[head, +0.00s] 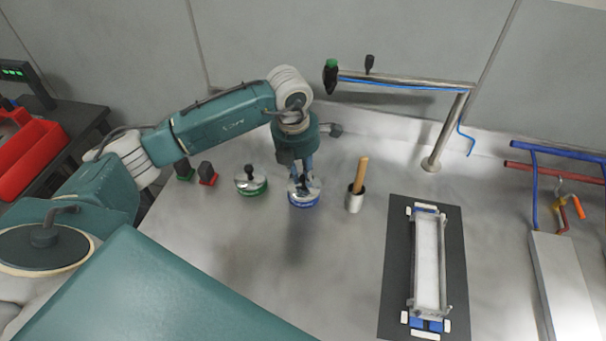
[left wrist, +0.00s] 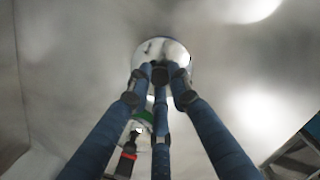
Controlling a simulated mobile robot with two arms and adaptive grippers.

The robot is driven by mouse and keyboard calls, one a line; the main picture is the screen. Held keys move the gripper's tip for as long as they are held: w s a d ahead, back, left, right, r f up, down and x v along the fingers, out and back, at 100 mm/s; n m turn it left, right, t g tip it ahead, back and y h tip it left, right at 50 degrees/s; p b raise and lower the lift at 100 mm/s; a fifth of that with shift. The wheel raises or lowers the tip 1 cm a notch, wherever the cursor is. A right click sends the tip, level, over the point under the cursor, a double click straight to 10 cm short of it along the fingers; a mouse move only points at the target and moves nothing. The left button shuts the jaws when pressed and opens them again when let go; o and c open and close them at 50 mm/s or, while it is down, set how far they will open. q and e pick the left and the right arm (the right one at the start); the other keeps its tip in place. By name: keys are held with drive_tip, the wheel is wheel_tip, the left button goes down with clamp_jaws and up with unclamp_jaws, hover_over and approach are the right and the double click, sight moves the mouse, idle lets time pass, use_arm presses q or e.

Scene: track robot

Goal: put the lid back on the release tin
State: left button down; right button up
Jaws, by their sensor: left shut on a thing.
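A round tin with a blue band (head: 304,204) stands on the metal bench. A shiny silver lid (head: 314,186) with a dark knob is at its top; I cannot tell whether it rests fully on the rim. My left gripper (head: 303,180) points down over this tin and is shut on the lid's knob. In the left wrist view its fingers (left wrist: 160,78) close around the dark knob above the silver lid (left wrist: 174,50). A second tin with a green band (head: 252,189) and a black-knobbed lid stands to the left. My right gripper is not in view.
A cup with a wooden-handled tool (head: 354,202) stands close right of the blue-banded tin. Small red (head: 208,180) and green (head: 184,176) items stand at left. A dark mat (head: 394,270) bears a long frame. A bent metal pipe (head: 447,135) rises behind. The front middle bench is clear.

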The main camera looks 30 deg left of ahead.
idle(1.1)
use_arm(q)
drive_tip(key=shift+f+b, duration=0.15)
drive_tip(key=shift+b, duration=0.3)
idle(0.8)
idle(0.3)
drive_tip(key=c, duration=1)
unclamp_jaws()
drive_tip(key=shift+r+p, duration=1.7)
drive_tip(key=shift+r, duration=1.8)
